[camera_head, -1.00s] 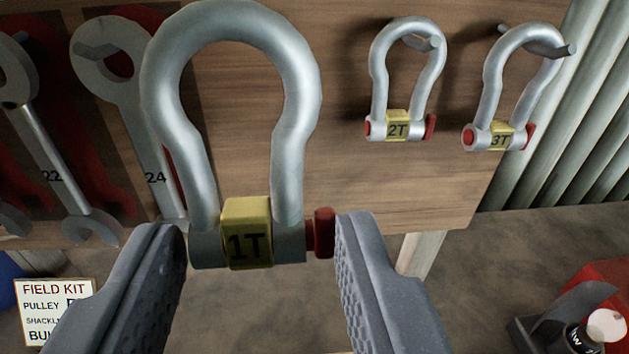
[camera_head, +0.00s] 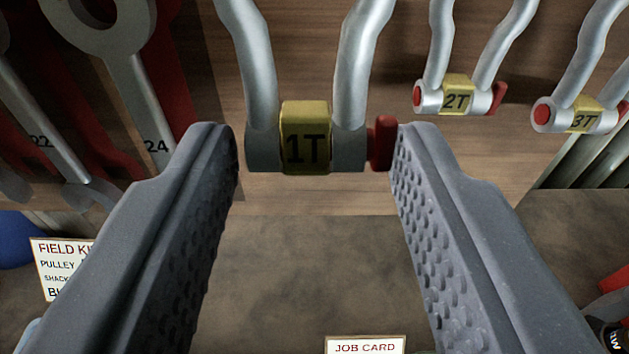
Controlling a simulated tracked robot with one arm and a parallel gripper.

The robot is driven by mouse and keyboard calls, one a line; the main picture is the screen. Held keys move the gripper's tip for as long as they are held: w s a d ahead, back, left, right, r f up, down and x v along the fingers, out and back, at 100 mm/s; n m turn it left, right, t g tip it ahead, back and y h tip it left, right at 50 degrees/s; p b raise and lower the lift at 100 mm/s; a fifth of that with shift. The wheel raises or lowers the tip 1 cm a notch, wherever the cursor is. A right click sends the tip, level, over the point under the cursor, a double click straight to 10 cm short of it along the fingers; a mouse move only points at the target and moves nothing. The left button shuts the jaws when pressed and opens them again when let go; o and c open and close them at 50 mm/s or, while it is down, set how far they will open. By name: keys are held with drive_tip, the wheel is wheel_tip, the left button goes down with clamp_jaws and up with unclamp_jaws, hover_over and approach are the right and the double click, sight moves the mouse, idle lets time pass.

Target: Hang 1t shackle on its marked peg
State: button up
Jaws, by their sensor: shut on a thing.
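The 1T shackle (camera_head: 259,80) is grey metal with a yellow block marked 1T (camera_head: 305,140) on its pin and a red pin end at right. It hangs upright in front of the wooden board, its bow cut off by the top edge of the picture. My gripper (camera_head: 315,145) is shut on the shackle, one ridged finger at each end of the pin. The marked peg for 1T does not show; I cannot tell whether the bow touches a peg.
The 2T shackle (camera_head: 455,95) and 3T shackle (camera_head: 580,117) are close by at right. Wrenches marked 22 (camera_head: 40,120) and 24 (camera_head: 135,80) hang at left over red shapes. Below are a field kit sign (camera_head: 50,270), a job card (camera_head: 365,346) and bare floor-like surface.

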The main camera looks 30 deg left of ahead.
drive_tip(key=shift+x, duration=2.4)
drive_tip(key=shift+w+a+f+b, duration=0.3)
drive_tip(key=shift+w+a+f, duration=0.1)
drive_tip(key=shift+w, duration=0.2)
drive_tip(key=o, duration=1.1)
drive_tip(key=shift+c, duration=0.2)
drive_tip(key=shift+s, duration=0.1)
drive_tip(key=v, duration=1.3)
drive_tip(key=shift+s+d+b, duration=0.15)
drive_tip(key=shift+d+b, duration=0.1)
drive_tip(key=shift+b, duration=0.15)
